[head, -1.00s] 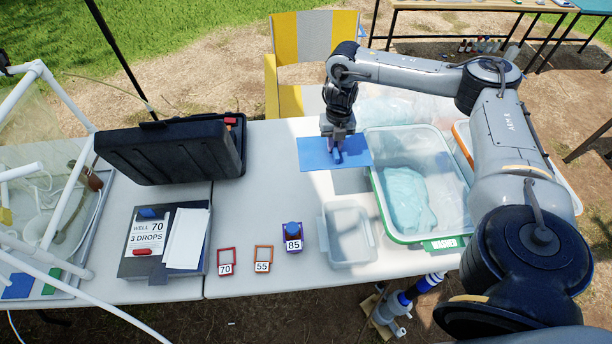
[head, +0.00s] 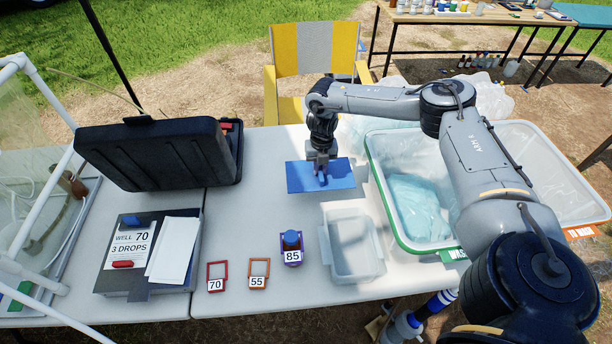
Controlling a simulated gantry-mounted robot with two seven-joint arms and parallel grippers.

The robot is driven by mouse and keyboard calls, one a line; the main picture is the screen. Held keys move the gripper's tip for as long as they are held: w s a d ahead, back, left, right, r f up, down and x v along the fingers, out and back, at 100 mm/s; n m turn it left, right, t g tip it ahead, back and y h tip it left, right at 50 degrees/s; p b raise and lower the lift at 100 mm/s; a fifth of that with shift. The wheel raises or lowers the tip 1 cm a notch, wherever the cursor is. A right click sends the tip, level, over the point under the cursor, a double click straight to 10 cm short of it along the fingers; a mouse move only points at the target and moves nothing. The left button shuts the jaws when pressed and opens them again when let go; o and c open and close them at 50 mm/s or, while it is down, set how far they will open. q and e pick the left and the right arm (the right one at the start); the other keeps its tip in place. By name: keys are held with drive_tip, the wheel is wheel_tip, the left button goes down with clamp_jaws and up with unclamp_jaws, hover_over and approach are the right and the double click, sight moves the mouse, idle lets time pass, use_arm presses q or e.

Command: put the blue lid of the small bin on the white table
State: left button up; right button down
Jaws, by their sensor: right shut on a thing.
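The blue lid (head: 300,178) is a flat blue rectangle at the back middle of the white table (head: 250,216). My right gripper (head: 321,176) points down from above and is shut on the lid near its middle. A shadow lies around the lid; I cannot tell whether it touches the table or hangs just above it. The small bin (head: 355,252) is clear, open on top and nearer the front, to the right of the lid. My left gripper is not in view.
A large clear bin (head: 374,184) with a green rim and a bluish bag stands to the right. A black case (head: 150,155) and a labelled box (head: 118,282) are at left. Frames marked 70 (head: 216,276) and 55 (head: 258,272), and a blue-capped item marked 85 (head: 291,246), sit in front.

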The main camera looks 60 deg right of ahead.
sight(306, 164)
drive_tip(key=w+f, duration=0.1)
drive_tip(key=w+f+b, duration=0.1)
drive_tip(key=w, duration=0.1)
drive_tip(key=w+d+f, duration=0.1)
drive_tip(key=w, duration=0.1)
drive_tip(key=shift+f+b, duration=0.15)
drive_tip(key=shift+b, duration=0.15)
drive_tip(key=shift+w+d+f, duration=0.1)
drive_tip(key=shift+w+f, duration=0.1)
drive_tip(key=shift+w, duration=0.35)
drive_tip(key=shift+f+b, duration=0.75)
drive_tip(key=shift+f, duration=1.25)
drive_tip(key=shift+f, duration=0.15)
drive_tip(key=c, duration=1.1)
unclamp_jaws()
